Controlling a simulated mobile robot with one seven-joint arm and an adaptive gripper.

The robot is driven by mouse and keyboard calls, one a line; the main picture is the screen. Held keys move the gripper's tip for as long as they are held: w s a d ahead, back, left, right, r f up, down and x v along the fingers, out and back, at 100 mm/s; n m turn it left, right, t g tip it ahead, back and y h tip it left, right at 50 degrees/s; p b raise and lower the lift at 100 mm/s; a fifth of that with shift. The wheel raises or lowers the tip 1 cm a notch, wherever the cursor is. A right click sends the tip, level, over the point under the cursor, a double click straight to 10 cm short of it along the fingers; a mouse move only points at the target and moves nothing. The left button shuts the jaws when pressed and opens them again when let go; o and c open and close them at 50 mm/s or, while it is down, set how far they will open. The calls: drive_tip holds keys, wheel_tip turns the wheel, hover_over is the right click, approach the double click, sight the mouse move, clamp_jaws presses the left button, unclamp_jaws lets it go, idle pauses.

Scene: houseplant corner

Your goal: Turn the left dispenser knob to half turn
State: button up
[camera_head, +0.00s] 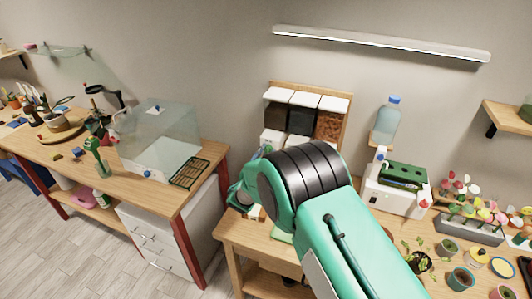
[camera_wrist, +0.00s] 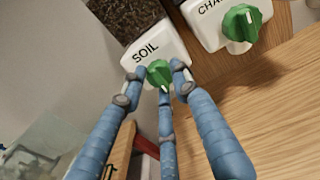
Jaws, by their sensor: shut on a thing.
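The left dispenser knob (camera_wrist: 158,74) is a green knob on the white block labelled SOIL (camera_wrist: 157,47) in the wrist view. Its white mark shows on its lower side. My gripper (camera_wrist: 157,80) has blue-grey fingers closed around this knob, one on each side and one below. In the head view the left dispenser (camera_head: 279,117) is a clear bin of dark soil with a white lid. My arm hides the knob and most of the gripper there.
A second green knob (camera_wrist: 241,22) sits on the neighbouring white block, its label partly cut off, its white mark pointing up. A bin of brown chips (camera_head: 328,126) stands at the right. A water bottle (camera_head: 386,120) and a green-topped white device (camera_head: 397,188) stand further right.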

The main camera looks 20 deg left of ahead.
drive_tip(key=shift+r+n, duration=0.15)
drive_tip(key=shift+n, duration=0.35)
drive_tip(key=o, duration=1.1)
drive_tip(key=shift+o, duration=0.2)
drive_tip(key=shift+s, duration=0.1)
drive_tip(key=s, duration=1.1)
drive_tip(key=shift+s+d+r, duration=0.25)
drive_tip(key=shift+s+d, duration=0.05)
drive_tip(key=shift+s, duration=0.1)
